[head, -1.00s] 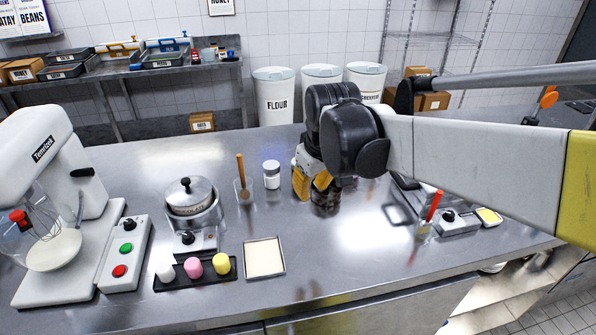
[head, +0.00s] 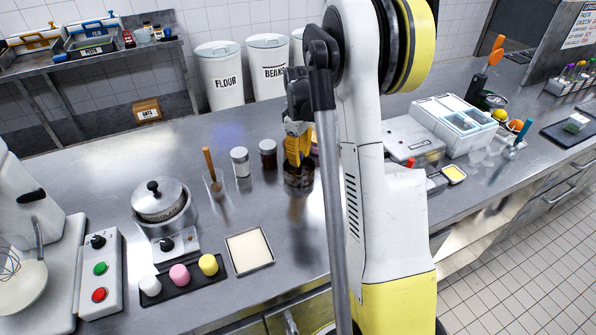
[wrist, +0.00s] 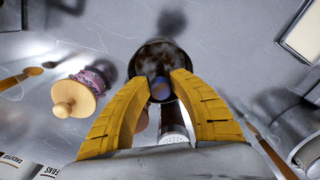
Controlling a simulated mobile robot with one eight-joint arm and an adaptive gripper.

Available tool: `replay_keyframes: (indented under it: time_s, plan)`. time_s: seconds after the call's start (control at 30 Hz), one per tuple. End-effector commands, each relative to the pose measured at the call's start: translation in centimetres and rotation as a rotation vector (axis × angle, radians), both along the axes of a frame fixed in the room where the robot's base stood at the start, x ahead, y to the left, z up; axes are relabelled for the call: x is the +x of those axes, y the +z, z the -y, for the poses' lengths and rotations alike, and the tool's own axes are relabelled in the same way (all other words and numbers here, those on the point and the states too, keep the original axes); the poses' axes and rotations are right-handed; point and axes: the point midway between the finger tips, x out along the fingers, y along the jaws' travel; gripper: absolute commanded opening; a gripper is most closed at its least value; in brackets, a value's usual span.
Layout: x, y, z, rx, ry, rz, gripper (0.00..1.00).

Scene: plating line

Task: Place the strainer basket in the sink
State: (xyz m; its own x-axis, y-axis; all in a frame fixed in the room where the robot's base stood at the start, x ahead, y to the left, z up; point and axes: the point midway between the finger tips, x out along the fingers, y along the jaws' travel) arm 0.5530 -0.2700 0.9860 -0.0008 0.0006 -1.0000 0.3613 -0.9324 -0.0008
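A dark, shiny, round cup-like vessel (head: 299,177) stands on the steel counter below my gripper (head: 297,160). I cannot tell for sure whether it is the strainer basket. In the wrist view, the vessel (wrist: 157,53) is seen from above, with a mottled brown inside and a small blue patch. My gripper (wrist: 164,82) has its yellow fingers apart, with the tips over the vessel's near part. I see nothing clearly held between them; contact with the vessel cannot be told. I cannot make out a sink; my arm hides part of the counter.
Two lidded jars (head: 240,161) (head: 268,154) stand just left of the vessel. A pot (head: 160,200) on a burner and a cream-filled square tray (head: 250,250) are farther left. A wooden-knobbed pink thing (wrist: 83,93) is close by. A white compartment box (head: 458,122) stands right.

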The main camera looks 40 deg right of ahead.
Motion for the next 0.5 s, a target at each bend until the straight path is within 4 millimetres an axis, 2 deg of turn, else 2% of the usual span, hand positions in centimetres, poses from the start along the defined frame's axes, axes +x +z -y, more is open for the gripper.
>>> replay_keyframes:
  time_s: [0.03,0.27,0.5]
  plan:
    - [0.0,-0.7,0.0,0.000,0.000,0.000,0.25]
    - [0.0,-1.7,0.0,0.000,0.000,0.000,0.25]
    - [0.0,-5.6,0.0,-0.001,0.000,0.001,0.25]
